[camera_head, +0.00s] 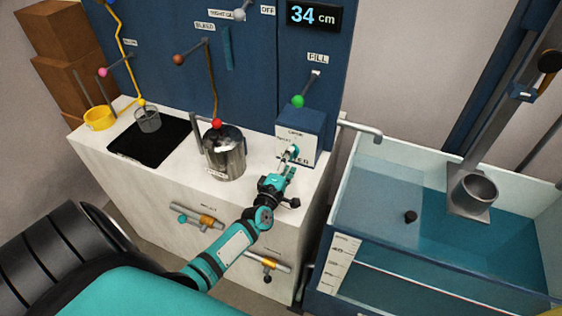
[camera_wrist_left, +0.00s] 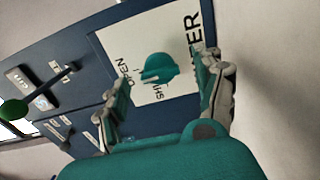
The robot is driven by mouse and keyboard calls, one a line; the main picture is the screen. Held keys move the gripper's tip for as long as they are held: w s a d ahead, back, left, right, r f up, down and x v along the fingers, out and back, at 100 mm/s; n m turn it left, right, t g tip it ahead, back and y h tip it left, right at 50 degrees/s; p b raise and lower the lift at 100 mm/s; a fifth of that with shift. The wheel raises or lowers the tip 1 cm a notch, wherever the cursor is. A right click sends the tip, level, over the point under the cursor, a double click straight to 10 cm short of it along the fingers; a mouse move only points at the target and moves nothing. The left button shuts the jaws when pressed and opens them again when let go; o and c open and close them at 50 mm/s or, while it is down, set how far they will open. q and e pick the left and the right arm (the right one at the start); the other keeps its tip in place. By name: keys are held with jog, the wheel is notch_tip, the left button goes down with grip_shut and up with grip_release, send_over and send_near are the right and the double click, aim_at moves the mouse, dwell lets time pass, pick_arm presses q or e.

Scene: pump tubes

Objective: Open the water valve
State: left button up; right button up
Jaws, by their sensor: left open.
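The water valve's teal knob (camera_wrist_left: 160,68) shows in the left wrist view. It sits on a white plate (camera_wrist_left: 140,45) lettered OPEN and SHUT, beside the letters "TER". The plate is on the front of a blue box (camera_head: 312,125), which stands on the white counter in the head view. My left gripper (camera_head: 288,163) is in front of this box, its fingers pointing at it. In the left wrist view the two fingers are apart, one on each side of the knob. I cannot tell whether they touch it. My right gripper is not in view.
A green-ended lever (camera_head: 298,101) labelled BILL or FILL is above the box. A metal pot (camera_head: 224,160) stands left of my gripper. A water tank (camera_head: 440,215) with a spout (camera_head: 365,132) is at right. A display (camera_head: 313,15) reads 34 cm.

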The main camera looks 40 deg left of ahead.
pick_arm(q)
jog(key=v, duration=0.8)
jog(key=shift+s+d, duration=0.1)
jog(key=shift+s, duration=0.15)
